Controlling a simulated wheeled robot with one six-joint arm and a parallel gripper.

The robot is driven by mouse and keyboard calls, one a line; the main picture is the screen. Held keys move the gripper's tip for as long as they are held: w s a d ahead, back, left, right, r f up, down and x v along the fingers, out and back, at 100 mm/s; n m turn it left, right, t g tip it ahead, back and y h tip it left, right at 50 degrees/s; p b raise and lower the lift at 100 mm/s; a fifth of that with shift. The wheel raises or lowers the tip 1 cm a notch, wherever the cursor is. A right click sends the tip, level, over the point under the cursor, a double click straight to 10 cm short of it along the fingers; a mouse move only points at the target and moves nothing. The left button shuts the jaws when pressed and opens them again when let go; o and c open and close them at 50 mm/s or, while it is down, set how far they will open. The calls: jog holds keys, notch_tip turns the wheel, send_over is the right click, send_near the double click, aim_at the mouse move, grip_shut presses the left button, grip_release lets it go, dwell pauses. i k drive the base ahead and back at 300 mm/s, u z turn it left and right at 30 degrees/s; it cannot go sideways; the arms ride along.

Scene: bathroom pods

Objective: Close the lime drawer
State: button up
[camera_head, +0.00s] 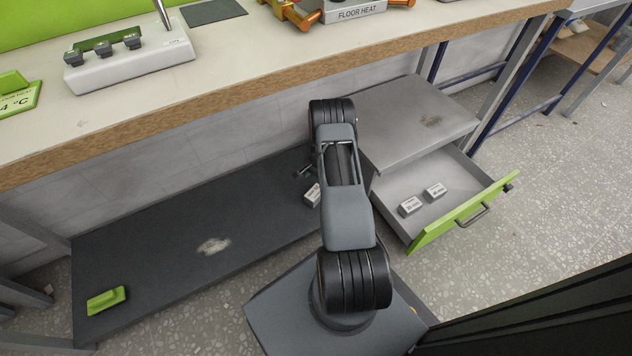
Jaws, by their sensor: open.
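The lime drawer (463,213) is pulled out of a grey metal cabinet (415,120) under the bench, right of my arm. Its lime front has a dark bar handle (472,216), and its grey tray is exposed. Two small white labelled boxes, one nearer (410,206) and one farther (434,191), lie inside. My arm rises in the middle of the view and folds down at its far end. Only a small part of my gripper (304,172) shows, left of the arm and apart from the drawer; the arm hides the rest. It is open.
A dark low shelf (160,250) under the bench holds a lime block (106,300) and a small white box (312,194) beside my arm. The bench edge (200,118) overhangs. Speckled floor (540,190) is clear right of the drawer; a dark panel (560,315) stands at lower right.

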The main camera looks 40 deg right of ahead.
aim_at(467, 184)
jog(key=k, duration=1)
